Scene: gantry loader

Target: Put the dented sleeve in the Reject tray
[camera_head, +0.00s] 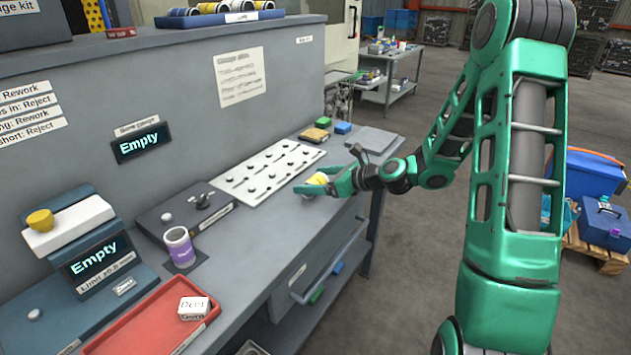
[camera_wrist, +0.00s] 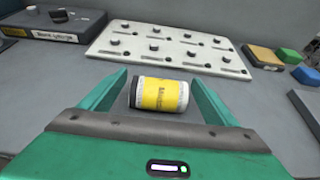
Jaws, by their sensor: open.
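A yellow-and-white labelled cylinder (camera_wrist: 160,95) with a dark end lies on its side between the fingers of my gripper (camera_wrist: 158,82). The fingers are open, with visible gaps on both sides. In the head view my gripper (camera_head: 322,184) is low over the bench, and the yellow cylinder (camera_head: 317,179) shows between its fingers. A purple-banded cylinder (camera_head: 179,248) stands upright on a dark pad. No dent is clear on either.
A white pegged plate (camera_head: 268,168) lies behind my gripper. A dark fixture box (camera_head: 185,215) and a device with an "Empty" display (camera_head: 95,256) are to the left. Yellow and blue blocks (camera_head: 343,128) sit at the back. Wall labels mention Rework and Reject.

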